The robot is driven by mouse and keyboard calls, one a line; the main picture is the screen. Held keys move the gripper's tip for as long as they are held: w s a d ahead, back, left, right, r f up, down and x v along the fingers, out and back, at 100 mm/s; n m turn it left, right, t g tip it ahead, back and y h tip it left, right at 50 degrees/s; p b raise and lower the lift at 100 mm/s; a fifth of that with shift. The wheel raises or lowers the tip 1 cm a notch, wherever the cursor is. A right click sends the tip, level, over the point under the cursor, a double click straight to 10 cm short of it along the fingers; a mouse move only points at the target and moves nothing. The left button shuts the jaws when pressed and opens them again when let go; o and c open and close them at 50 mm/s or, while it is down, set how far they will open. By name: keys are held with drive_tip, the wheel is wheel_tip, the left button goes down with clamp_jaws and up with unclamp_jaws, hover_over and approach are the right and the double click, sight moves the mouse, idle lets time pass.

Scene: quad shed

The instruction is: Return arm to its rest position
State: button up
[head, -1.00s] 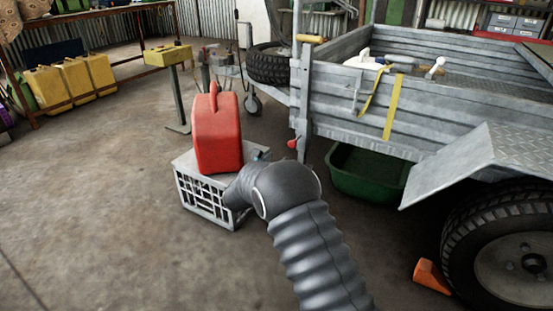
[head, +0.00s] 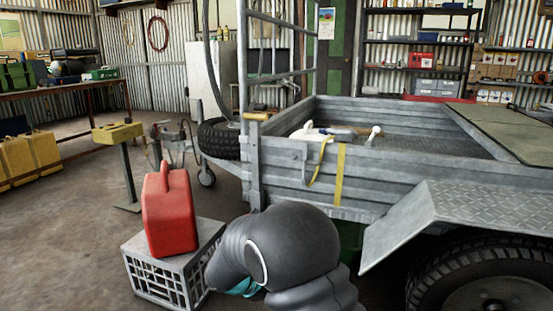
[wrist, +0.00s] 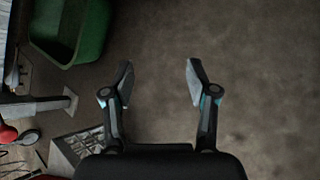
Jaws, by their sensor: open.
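My gripper (wrist: 158,82) is open and empty in the wrist view, its two fingers spread apart over bare concrete floor. In the head view my dark grey arm bulks large at the bottom centre, and the gripper's fingers are hidden behind it. A bit of teal on my arm's far end shows just below the bend. A red fuel can (head: 169,212) stands upright on a grey plastic crate (head: 160,283), left of my arm. The crate also shows in part at the lower left of the wrist view (wrist: 66,148).
A metal trailer (head: 290,165) with a wheel (head: 440,280) and mudguard stands close on the right. A green tub (wrist: 68,28) lies at the wrist view's upper left. A yellow-topped stand (head: 118,132) and yellow containers (head: 30,158) are at left. Open floor lies at left.

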drive_tip(key=s+d+r+m+y+p, duration=0.2)
drive_tip(key=s+d+r+m, duration=0.3)
drive_tip(key=s+r, duration=0.4)
drive_tip(key=s+d+r+m+y+p, duration=0.3)
drive_tip(key=s+d+r+m, duration=0.2)
drive_tip(key=s+r, duration=0.4)
drive_tip(key=s+d+r+m+y+p, duration=0.2)
drive_tip(key=s+d+r+m, duration=0.3)
drive_tip(key=s+r, duration=0.5)
drive_tip(key=shift+s+m+y+p, duration=0.4)
drive_tip(key=shift+s+m, duration=0.7)
drive_tip(key=shift+s, duration=0.35)
